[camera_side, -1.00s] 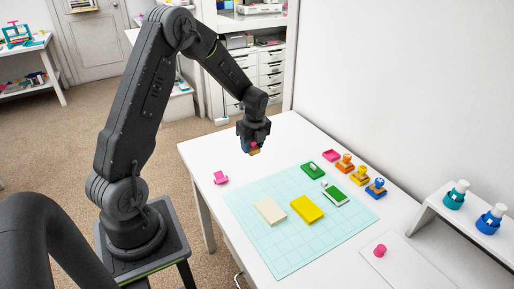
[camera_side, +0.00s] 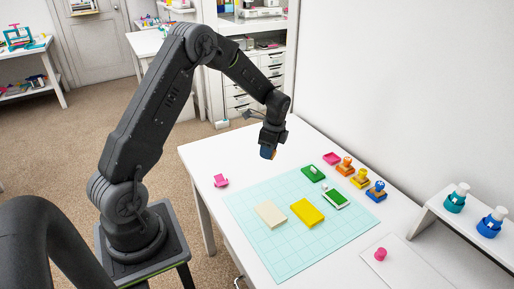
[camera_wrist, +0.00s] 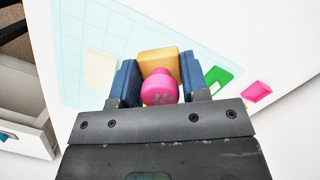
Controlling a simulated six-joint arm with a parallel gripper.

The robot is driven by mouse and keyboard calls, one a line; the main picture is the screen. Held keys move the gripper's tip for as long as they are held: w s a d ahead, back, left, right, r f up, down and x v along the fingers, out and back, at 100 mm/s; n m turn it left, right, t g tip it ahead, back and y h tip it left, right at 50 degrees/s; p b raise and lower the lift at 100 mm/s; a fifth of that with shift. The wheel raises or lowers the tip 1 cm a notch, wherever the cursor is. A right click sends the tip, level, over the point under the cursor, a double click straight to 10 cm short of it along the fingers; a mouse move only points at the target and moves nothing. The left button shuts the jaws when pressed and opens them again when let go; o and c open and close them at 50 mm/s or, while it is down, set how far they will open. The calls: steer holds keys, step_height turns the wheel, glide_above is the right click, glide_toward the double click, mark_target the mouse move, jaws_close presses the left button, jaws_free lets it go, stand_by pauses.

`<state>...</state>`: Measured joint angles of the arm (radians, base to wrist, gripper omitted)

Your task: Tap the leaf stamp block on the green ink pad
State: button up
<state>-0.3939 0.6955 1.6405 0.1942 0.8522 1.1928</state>
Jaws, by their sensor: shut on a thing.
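My gripper (camera_wrist: 160,86) is shut on the stamp block (camera_wrist: 158,62), which has a tan base and a round pink knob (camera_wrist: 160,88) bearing a pale mark. In the side view my gripper (camera_side: 268,152) hangs above the table, left of and above the green items, and mostly hides the block. The green ink pad (camera_side: 335,198) is a flat green rectangle with a pale rim. A second green piece (camera_side: 314,175) with a white spot lies just behind it. The stamp's underside is hidden.
A pale teal mat (camera_side: 290,250) holds a cream block (camera_side: 270,214) and a yellow block (camera_side: 307,212). A pink tray (camera_side: 331,158) and orange, yellow and blue stamps line the right. A pink item (camera_side: 221,181) sits left.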

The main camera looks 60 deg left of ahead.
steer(key=w+d+f+n+h, duration=0.1)
steer(key=w+d+n+h, duration=0.1)
steer(key=w+d+n, duration=0.9)
steer(key=n+h, duration=0.1)
steer(key=n, duration=1.5)
glide_toward(338, 198)
steer(key=shift+s+a+f+t, duration=0.1)
steer(key=shift+s+t, duration=0.1)
steer(key=shift+s, duration=0.15)
steer(key=shift+s+a+f+t, duration=0.1)
steer(key=shift+s+t, duration=0.1)
steer(key=shift+s, duration=0.15)
steer(key=shift+w+d+f+n, duration=0.1)
steer(key=shift+w+d+n, duration=0.15)
steer(key=shift+d+n, duration=0.55)
steer(key=shift+a, duration=0.1)
steer(key=shift+f, duration=2.3)
steer(key=shift+f, duration=0.65)
steer(key=shift+r, duration=0.6)
steer(key=shift+f, duration=0.75)
